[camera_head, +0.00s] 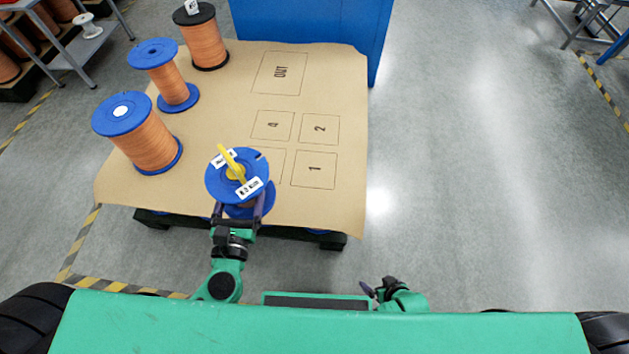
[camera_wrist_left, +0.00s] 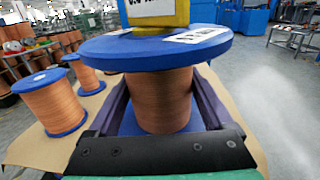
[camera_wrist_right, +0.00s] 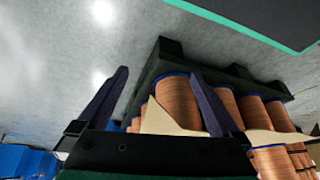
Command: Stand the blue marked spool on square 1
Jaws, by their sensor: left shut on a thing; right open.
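The marked spool (camera_head: 215,180) has blue flanges, white labels and a yellow piece on top. It stands near the front edge of the brown sheet, left of square 1 (camera_head: 314,180), and partly covers the square beside that. My left gripper (camera_head: 239,212) is shut on this spool, its fingers on both sides of the copper-coloured winding (camera_wrist_left: 163,100) in the left wrist view. Whether the spool touches the sheet is hidden. Square 1 is bare. My right gripper (camera_head: 377,291) is open and empty, low at the front, away from the sheet; its spread fingers show in the right wrist view (camera_wrist_right: 158,78).
Two more blue-flanged spools (camera_head: 145,142) (camera_head: 172,80) and a black-flanged spool (camera_head: 203,42) stand at the left of the sheet (camera_head: 220,95). Squares 2 (camera_head: 320,138) and 4 (camera_head: 272,134) and the OUT box (camera_head: 270,85) are bare. A blue cabinet (camera_head: 310,22) stands behind.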

